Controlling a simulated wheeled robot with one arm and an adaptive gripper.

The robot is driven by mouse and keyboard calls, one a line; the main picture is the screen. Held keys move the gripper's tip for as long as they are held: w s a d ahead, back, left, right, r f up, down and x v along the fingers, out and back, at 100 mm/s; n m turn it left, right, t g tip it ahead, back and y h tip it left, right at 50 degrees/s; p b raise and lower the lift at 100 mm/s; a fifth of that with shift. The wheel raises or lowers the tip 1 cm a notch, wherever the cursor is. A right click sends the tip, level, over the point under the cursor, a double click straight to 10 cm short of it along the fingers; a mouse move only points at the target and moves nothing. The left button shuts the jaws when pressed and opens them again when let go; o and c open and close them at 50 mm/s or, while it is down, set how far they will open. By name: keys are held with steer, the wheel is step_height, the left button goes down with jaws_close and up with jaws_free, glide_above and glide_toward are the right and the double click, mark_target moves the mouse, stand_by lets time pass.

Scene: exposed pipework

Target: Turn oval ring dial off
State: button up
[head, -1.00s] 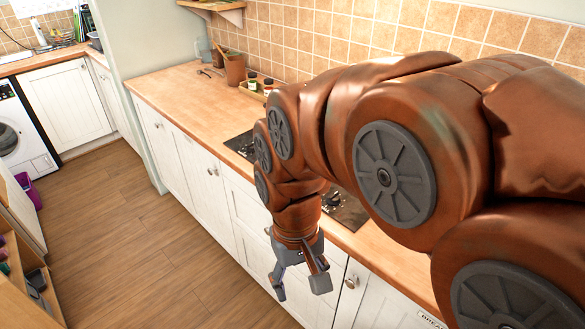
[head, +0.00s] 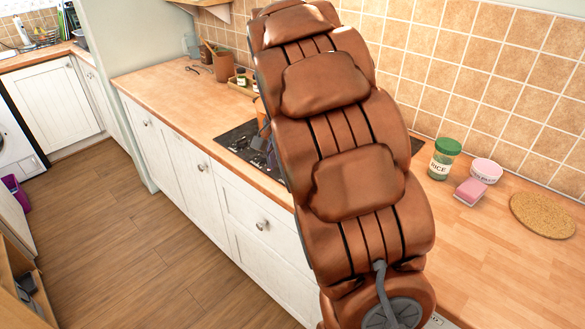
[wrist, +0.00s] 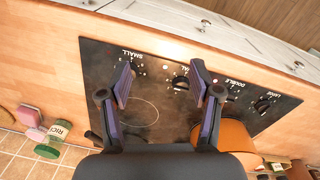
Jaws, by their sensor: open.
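The black hob (wrist: 150,112) fills the middle of the wrist view, with a row of knobs labelled SMALL, OVAL, DOUBLE and LARGE. The oval ring dial (wrist: 181,82), a dark knob under a partly covered label, shows between my fingers, closer to the right one. My gripper (wrist: 161,68) is open and empty above the hob, with its fingers spread on both sides of that dial and no clear contact. In the head view, the hob (head: 236,139) is mostly hidden behind my arm, and the dial is not visible there.
A large dial (wrist: 262,105) sits to the right of the oval one. A rice jar (head: 444,158), a pink sponge (head: 470,192), a small tub (head: 486,171) and a cork mat (head: 542,215) stand on the worktop right of my arm.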

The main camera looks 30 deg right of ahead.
steer(key=w+d+f+m, duration=0.1)
steer(key=w+d, duration=0.2)
steer(key=w+d+f+m, duration=0.1)
steer(key=w+d, duration=0.1)
steer(key=w, duration=0.1)
steer(key=w+d+f+m, duration=0.1)
steer(key=w+d+f, duration=0.1)
steer(key=w+d, duration=0.1)
steer(key=shift+w+d+m+t, duration=0.2)
steer(key=shift+d+m+t, duration=0.1)
steer(key=shift+f+p, duration=0.95)
steer(key=shift+f, duration=2.95)
steer(key=c, duration=1.1)
